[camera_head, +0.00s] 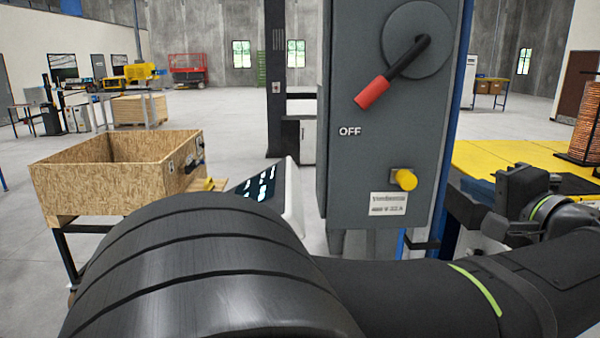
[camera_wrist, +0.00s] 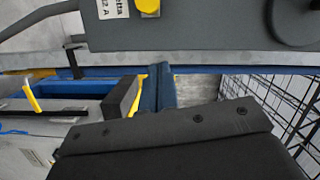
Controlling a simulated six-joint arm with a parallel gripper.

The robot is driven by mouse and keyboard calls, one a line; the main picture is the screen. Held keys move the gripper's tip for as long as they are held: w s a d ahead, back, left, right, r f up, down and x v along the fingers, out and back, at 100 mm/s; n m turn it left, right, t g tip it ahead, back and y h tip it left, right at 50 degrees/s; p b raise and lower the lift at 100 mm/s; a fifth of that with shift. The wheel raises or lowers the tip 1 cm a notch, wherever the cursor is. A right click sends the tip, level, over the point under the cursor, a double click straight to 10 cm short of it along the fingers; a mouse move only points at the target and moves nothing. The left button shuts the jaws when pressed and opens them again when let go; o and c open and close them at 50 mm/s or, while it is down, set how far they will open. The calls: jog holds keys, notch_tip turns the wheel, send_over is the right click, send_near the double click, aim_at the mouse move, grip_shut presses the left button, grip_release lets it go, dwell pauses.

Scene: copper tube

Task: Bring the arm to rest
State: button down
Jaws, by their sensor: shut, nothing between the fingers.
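My arm (camera_head: 400,290) stretches across the bottom of the head view from lower left to right. Its wrist end (camera_head: 525,190) is at the right, beside the grey switch cabinet (camera_head: 345,165) and in front of a yellow surface. In the wrist view the dark body of my gripper (camera_wrist: 175,135) fills the bottom. The cabinet's lower edge with a yellow knob (camera_wrist: 148,6) is at the top of the wrist view.
The cabinet carries a red-handled rotary switch (camera_head: 385,80) above the word OFF. An open wooden crate (camera_head: 95,190) stands at the left. A yellow platform (camera_head: 500,155) lies behind the wrist. A black wire mesh (camera_wrist: 285,100) is at the right of the wrist view.

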jog(key=x, duration=0.5)
jog(key=shift+w+a, duration=0.3)
jog(key=shift+w+f, duration=0.1)
jog(key=shift+f, duration=0.15)
jog(key=shift+d+f, duration=0.1)
jog(key=shift+f, duration=0.15)
jog(key=shift+d, duration=0.15)
